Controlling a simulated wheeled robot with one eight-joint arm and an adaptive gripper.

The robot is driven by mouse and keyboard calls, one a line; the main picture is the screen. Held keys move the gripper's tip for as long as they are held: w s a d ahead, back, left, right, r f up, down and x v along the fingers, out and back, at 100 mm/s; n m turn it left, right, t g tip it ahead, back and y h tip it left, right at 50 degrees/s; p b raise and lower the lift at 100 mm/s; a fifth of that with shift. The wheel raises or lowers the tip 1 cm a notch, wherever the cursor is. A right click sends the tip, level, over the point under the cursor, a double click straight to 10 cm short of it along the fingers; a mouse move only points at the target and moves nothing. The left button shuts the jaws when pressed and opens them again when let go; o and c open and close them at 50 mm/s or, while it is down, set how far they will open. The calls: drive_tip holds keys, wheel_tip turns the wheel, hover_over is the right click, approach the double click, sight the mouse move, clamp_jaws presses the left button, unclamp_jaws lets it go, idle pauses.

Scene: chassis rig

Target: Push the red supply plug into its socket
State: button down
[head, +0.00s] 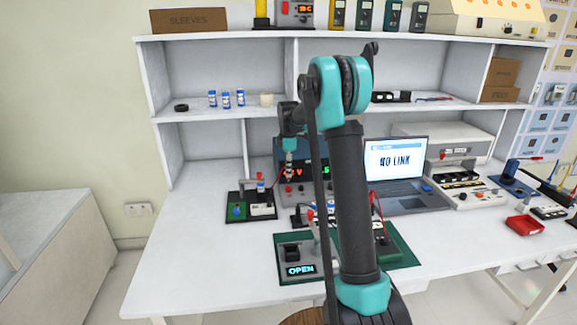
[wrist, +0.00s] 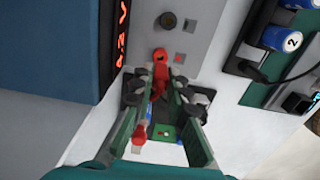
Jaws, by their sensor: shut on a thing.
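The bench supply (head: 320,172) has a dark face with lit digits and stands on the bench behind my gripper. Its grey panel (wrist: 195,35) fills the top of the wrist view. A red socket (wrist: 162,56) and a black socket (wrist: 168,20) show there. My gripper (wrist: 165,90) is shut on the red plug (wrist: 159,79), which points at the red socket. The plug's front overlaps the socket's lower edge in view; I cannot tell whether it has entered. My gripper (head: 290,178) hides most of the plug in the head view.
A green board (head: 403,258) with an OPEN display lies in front. A dark tray (head: 237,212) with a red-topped part stands left of the supply. A laptop (head: 397,165) reading NO LINK stands right. The front left of the bench is clear. Shelves rise behind.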

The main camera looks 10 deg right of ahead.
drive_tip(key=shift+f, duration=0.8)
drive_tip(key=shift+f, duration=1.35)
idle(0.8)
drive_tip(key=c, duration=1.4)
unclamp_jaws()
wheel_tip(320, 180, up, 12)
drive_tip(key=shift+r, duration=0.1)
drive_tip(key=shift+s, duration=0.1)
